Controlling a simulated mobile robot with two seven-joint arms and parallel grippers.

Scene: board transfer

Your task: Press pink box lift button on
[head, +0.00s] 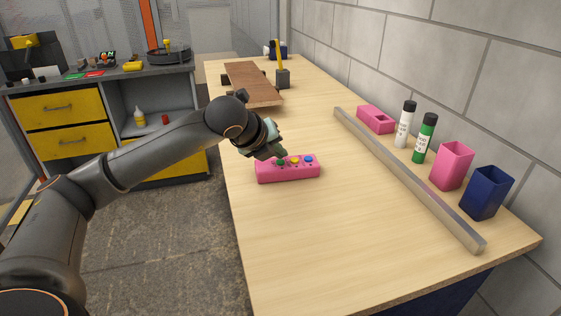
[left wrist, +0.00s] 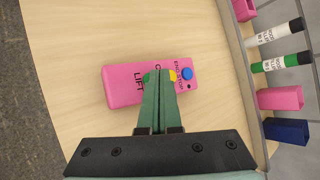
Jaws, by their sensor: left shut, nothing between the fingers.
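The pink box (head: 288,174) lies on the wooden table, with small coloured buttons on its top, among them a green button (head: 280,161), a yellow button (head: 295,160) and a blue button (head: 308,159). My left gripper (head: 279,154) is shut and empty, its tips at the box's top near the green button. In the left wrist view the pink box (left wrist: 122,92) shows the word LIFT, and the shut fingers (left wrist: 160,73) cover part of its lettering and buttons. I cannot tell whether the tips touch a button. My right gripper is not in view.
A metal bar (head: 410,182) lies along the table's right side. Beyond it stand a pink holder (head: 376,119), a white bottle (head: 404,126), a green bottle (head: 424,140), a pink cup (head: 451,168) and a blue cup (head: 486,195). A brown board (head: 252,83) lies behind my left gripper.

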